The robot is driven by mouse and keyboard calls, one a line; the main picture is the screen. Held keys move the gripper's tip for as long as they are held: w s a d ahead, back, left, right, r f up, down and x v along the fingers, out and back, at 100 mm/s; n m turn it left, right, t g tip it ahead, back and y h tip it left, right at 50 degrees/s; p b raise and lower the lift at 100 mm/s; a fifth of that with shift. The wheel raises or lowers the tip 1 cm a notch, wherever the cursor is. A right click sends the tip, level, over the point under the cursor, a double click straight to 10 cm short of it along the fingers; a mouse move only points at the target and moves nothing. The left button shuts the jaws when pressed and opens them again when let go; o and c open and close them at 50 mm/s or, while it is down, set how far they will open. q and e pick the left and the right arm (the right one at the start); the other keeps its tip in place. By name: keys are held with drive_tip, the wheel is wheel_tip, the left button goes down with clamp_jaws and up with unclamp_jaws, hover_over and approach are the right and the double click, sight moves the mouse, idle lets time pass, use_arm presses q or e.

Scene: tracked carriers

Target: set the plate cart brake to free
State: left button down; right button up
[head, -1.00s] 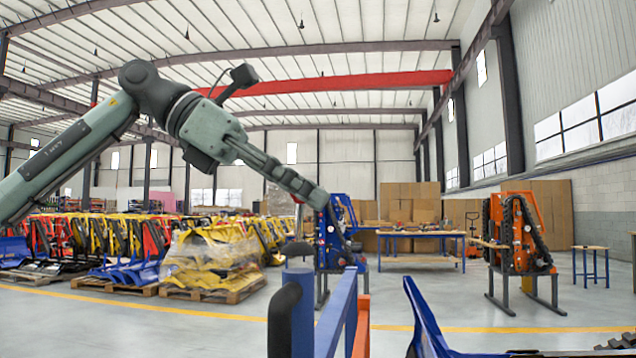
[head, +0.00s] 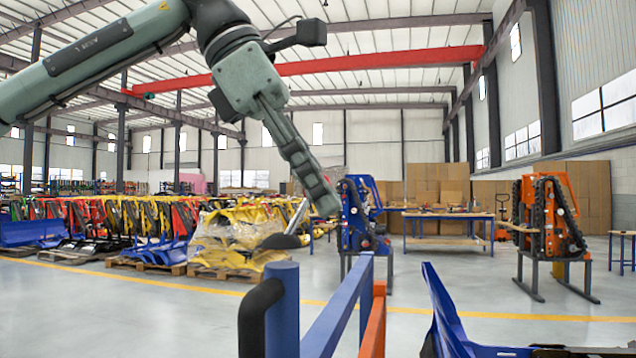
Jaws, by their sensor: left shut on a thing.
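The plate cart shows close in front of me as a blue post (head: 282,305) with a black curved handle and a blue rail (head: 340,308) running away from it. A thin grey brake lever (head: 297,217) rises from a dark round cap (head: 284,241) above the post and leans to the right. My left gripper (head: 324,204) reaches down from the upper left, fingers together, at the lever's upper end. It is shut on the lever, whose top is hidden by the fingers. My right gripper is not in view.
An orange bar (head: 374,325) runs beside the rail. A blue part (head: 445,318) stands at lower right. Beyond are a blue tracked carrier (head: 355,220), an orange one (head: 548,220) and a wrapped yellow pallet load (head: 240,238). Grey floor between is clear.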

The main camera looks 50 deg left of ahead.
use_arm(q)
drive_tip(key=c, duration=1.3)
unclamp_jaws()
drive_tip(key=v, duration=1.2)
